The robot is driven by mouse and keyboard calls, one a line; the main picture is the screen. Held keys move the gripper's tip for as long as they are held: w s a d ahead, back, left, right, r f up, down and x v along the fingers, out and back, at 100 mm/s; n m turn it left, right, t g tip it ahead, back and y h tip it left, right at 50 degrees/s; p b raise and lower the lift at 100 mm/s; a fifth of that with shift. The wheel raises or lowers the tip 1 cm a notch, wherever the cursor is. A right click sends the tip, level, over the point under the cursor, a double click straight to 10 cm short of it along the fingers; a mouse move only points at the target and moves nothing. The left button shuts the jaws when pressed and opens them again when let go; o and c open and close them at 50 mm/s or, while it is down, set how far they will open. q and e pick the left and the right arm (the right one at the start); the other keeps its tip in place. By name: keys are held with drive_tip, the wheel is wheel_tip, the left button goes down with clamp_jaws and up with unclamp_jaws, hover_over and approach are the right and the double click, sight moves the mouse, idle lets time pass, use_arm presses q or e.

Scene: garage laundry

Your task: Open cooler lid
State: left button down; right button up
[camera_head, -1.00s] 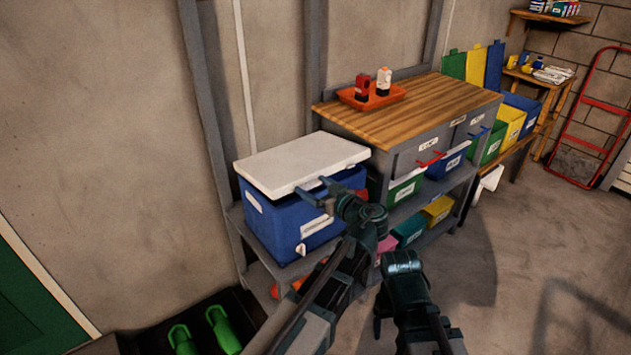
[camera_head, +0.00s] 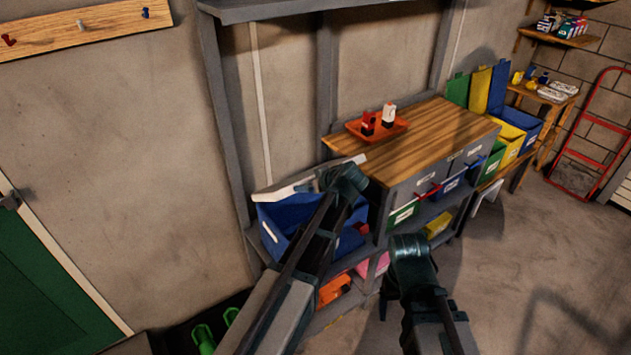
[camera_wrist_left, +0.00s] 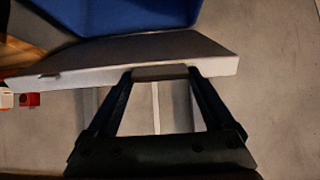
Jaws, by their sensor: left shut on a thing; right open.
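The cooler (camera_head: 275,244) is a blue box on the shelf unit beside the wooden-topped bench in the head view. Its white lid (camera_head: 290,190) is raised and tilted, and the blue interior shows below it. My left gripper (camera_head: 322,183) is shut on the lid's edge, and my arm hides part of the cooler. In the left wrist view the fingers (camera_wrist_left: 160,73) grip the pale lid (camera_wrist_left: 100,60), with the blue cooler (camera_wrist_left: 130,15) behind. My right gripper (camera_head: 385,297) hangs low in front of the shelves, empty and apart from the cooler; its fingers are mostly hidden.
The wooden bench top (camera_head: 450,130) right of the cooler holds an orange tray (camera_head: 378,129) with two bottles. Coloured bins fill the shelves below. A wall post rises behind the cooler. Open concrete floor (camera_head: 540,260) lies to the right.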

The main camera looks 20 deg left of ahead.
use_arm(q)
drive_tip(key=w+a+r+g+h+p, duration=0.2)
drive_tip(key=w+a+r+h+p, duration=0.1)
drive_tip(key=w+a+r+p, duration=0.2)
drive_tip(key=w+a+r+g+h+p, duration=0.3)
drive_tip(key=w+a+r+p, duration=0.2)
drive_tip(key=w+a+p, duration=0.4)
drive_tip(key=shift+a+h+p, duration=0.4)
drive_tip(key=shift+a+p, duration=0.95)
drive_tip(key=shift+a, duration=0.8)
drive_tip(key=shift+r, duration=0.1)
